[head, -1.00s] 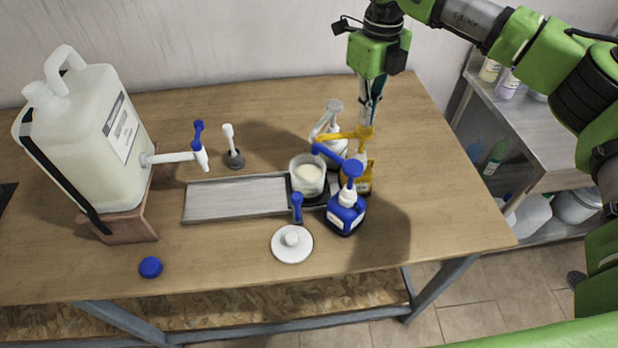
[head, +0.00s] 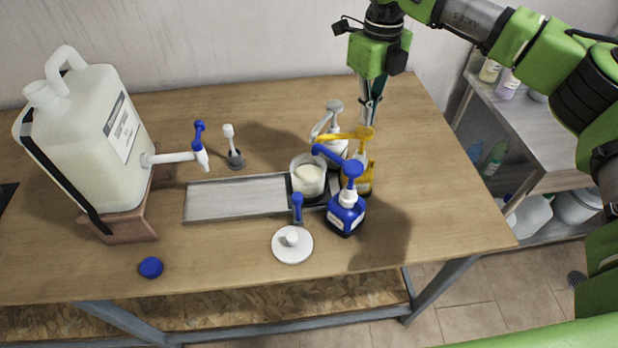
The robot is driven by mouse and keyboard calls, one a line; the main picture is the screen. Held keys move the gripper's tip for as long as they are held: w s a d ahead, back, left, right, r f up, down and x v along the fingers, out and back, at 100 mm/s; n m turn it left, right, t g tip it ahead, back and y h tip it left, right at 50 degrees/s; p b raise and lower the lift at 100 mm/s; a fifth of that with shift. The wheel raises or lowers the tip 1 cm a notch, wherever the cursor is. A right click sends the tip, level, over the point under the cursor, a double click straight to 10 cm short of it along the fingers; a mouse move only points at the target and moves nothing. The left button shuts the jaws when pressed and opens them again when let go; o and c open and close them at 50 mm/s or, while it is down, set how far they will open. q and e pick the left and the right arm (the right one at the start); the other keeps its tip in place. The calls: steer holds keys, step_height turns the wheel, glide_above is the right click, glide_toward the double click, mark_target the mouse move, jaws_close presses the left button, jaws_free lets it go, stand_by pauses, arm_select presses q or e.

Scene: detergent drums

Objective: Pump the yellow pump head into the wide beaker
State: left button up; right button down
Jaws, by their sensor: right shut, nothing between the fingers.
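The yellow pump head (head: 364,132) sits on a bottle with yellow liquid (head: 368,178), standing behind the blue bottle. Its spout points left, its tip near the upper right of the beaker; I cannot tell whether the tip is over the opening. The wide clear beaker (head: 308,181) holds something whitish and stands on a dark pad at the right end of a grey tray. My right gripper (head: 371,118) is shut and empty, pointing down just at or behind the yellow head; contact is unclear. My left gripper is not in view.
A blue pump bottle (head: 346,215) and a grey-headed pump bottle (head: 335,108) crowd the beaker. A white lid (head: 292,245), a blue cap (head: 150,267) and a large jug (head: 95,140) with a tap stand further left. The table's right end is clear.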

mark_target(365, 130)
steer(key=shift+f, duration=0.1)
steer(key=shift+f+b, duration=2.05)
steer(key=shift+f, duration=0.95)
steer(key=shift+r, duration=0.1)
steer(key=shift+r+p, duration=1.95)
steer(key=shift+r, duration=1.05)
steer(key=shift+f, duration=0.15)
